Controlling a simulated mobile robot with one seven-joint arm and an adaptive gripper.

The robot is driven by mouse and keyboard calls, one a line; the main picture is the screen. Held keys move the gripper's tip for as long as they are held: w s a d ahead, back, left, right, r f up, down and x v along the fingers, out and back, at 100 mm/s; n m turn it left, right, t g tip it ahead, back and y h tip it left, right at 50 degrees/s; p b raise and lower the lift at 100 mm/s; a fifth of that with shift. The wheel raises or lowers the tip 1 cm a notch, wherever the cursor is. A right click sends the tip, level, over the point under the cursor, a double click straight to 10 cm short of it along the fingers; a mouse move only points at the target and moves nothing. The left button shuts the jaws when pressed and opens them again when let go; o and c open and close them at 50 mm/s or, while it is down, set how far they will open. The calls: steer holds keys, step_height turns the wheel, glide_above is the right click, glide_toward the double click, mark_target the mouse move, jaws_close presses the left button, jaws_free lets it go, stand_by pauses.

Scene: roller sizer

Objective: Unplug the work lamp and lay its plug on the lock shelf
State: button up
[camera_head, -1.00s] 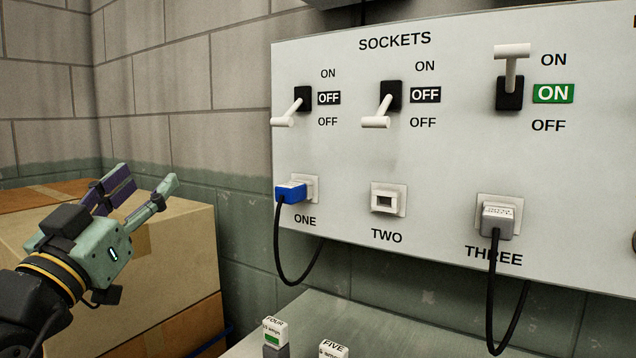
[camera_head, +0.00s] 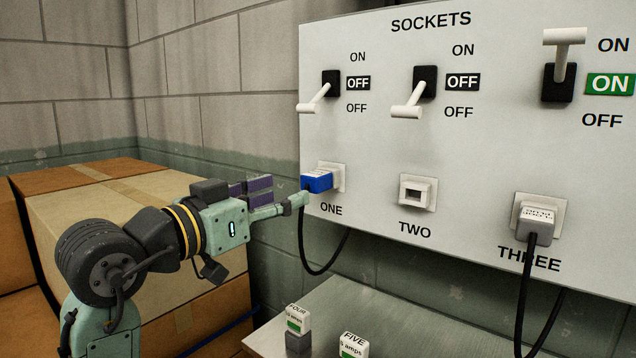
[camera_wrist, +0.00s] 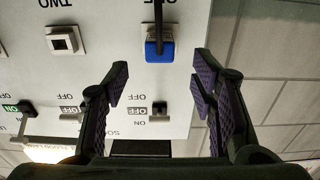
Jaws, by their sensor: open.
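A blue plug (camera_head: 317,181) sits in socket ONE on the white panel (camera_head: 480,130), its black cord hanging down. A pale plug (camera_head: 537,220) with small unreadable print sits in socket THREE, also corded. I cannot tell which belongs to the work lamp. My gripper (camera_head: 288,192) is open and empty, pointing right, just left of the blue plug. In the upside-down wrist view the blue plug (camera_wrist: 160,50) lies ahead, between the lines of the two fingers, and nothing is between the pads. A grey shelf-like surface (camera_head: 400,305) lies below the panel; I cannot confirm it is the lock shelf.
Socket TWO (camera_head: 417,193) is empty. The switches above ONE (camera_head: 319,97) and TWO (camera_head: 409,112) read OFF; the one above THREE (camera_head: 563,52) reads ON. Blocks labelled FOUR (camera_head: 297,318) and FIVE (camera_head: 354,345) stand on the grey surface. Cardboard boxes (camera_head: 90,210) fill the left.

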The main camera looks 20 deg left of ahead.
mark_target(308, 185)
steer(key=shift+p+x, duration=0.5)
steer(key=shift+x, duration=3.8)
steer(key=shift+d, duration=0.1)
steer(key=shift+c, duration=0.4)
jaws_close()
steer(key=shift+s, duration=0.1)
steer(key=shift+v, duration=2.95)
